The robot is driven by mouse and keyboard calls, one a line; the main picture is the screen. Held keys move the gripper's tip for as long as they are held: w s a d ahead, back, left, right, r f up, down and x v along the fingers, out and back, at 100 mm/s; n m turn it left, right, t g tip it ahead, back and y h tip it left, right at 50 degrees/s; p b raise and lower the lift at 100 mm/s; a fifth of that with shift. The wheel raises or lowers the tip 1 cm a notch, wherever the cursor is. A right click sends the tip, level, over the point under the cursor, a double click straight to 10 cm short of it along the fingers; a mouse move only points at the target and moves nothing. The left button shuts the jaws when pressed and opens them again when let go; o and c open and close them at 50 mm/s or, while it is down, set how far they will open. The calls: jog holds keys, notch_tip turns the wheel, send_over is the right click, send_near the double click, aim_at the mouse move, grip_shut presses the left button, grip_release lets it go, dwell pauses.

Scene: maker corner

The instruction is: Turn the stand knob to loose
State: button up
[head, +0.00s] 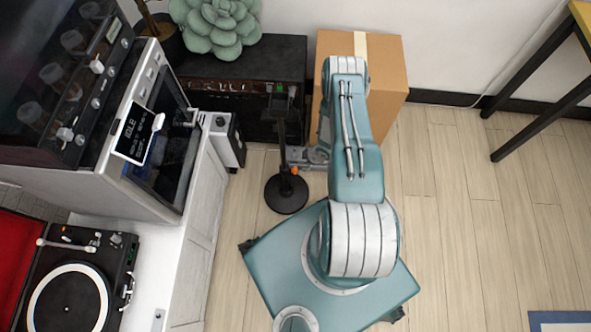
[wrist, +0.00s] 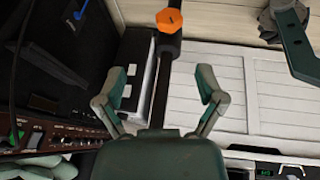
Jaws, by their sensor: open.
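The stand is a black pole (head: 282,130) on a round black base (head: 286,194), upright on the floor. Its small orange knob (head: 295,171) sits low on the pole in the head view. In the wrist view, the orange knob (wrist: 169,20) is at the top centre, on the black pole (wrist: 163,85). My gripper (wrist: 162,85) is open, with one finger on each side of the pole in the picture. The knob lies beyond the fingertips, apart from them. In the head view, the grey gripper is mostly hidden beside the pole, behind my arm.
A white cabinet (head: 203,215) with an oven and a turntable (head: 68,300) stands left. A black amplifier (head: 240,85) with a plant (head: 215,25) and a cardboard box (head: 385,65) are behind. A table leg (head: 535,120) is at right.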

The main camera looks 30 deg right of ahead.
aim_at(295, 170)
jog(key=x, duration=0.7)
jog(key=s+x, duration=0.1)
jog(key=x, duration=0.3)
jog(key=shift+a+f, duration=0.35)
jog(key=shift+f, duration=0.05)
jog(key=c, duration=1.2)
